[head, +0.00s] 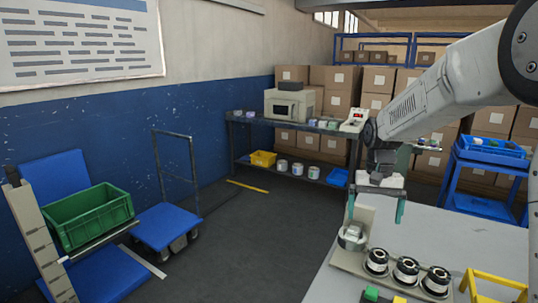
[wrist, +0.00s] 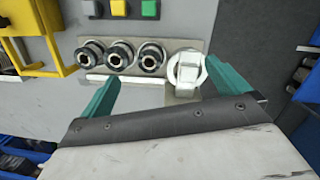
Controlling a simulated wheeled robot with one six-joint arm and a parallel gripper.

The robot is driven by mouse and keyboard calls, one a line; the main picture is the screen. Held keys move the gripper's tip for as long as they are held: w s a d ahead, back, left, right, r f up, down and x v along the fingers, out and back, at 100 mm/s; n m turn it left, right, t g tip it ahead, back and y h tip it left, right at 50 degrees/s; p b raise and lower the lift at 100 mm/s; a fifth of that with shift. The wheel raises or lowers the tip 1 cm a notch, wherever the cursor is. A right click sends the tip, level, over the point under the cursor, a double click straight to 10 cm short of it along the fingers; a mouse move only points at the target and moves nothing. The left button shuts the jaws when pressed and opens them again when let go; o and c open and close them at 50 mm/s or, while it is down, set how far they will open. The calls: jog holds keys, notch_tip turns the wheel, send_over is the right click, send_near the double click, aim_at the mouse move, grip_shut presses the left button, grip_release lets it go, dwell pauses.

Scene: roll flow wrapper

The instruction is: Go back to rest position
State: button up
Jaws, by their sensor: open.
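My gripper (head: 376,212) is open, with its two teal fingers pointing down over the table's left part. In the wrist view, my gripper (wrist: 160,80) shows nothing between its fingers. A plate (head: 338,262) on the table bears three dark-rimmed rolls with pale middles: a left one (head: 376,261), a middle one (head: 406,269) and a right one (head: 437,280). A whitish round part with a block-like top (head: 352,237) sits at the plate's left end in the head view. In the wrist view this part (wrist: 187,70) lies near the right finger, apparently apart from it.
The grey table (head: 450,235) has bare space behind the rolls. A yellow frame (head: 490,284) stands at the right, and green (head: 371,293) and yellow blocks lie at the front. A dark shelf (head: 290,123) with a boxy machine is behind. A trolley with a green crate (head: 90,215) stands left.

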jog(key=s+a+r+n+t, duration=0.1)
jog(key=s+r, duration=0.2)
jog(key=s, duration=1.4)
jog(key=s+a+r+n+t, duration=0.1)
jog(key=s+r, duration=0.3)
jog(key=s, duration=1.3)
jog(key=shift+r+n+t, duration=0.15)
jog(key=shift+n+t, duration=0.35)
jog(key=shift+n, duration=0.2)
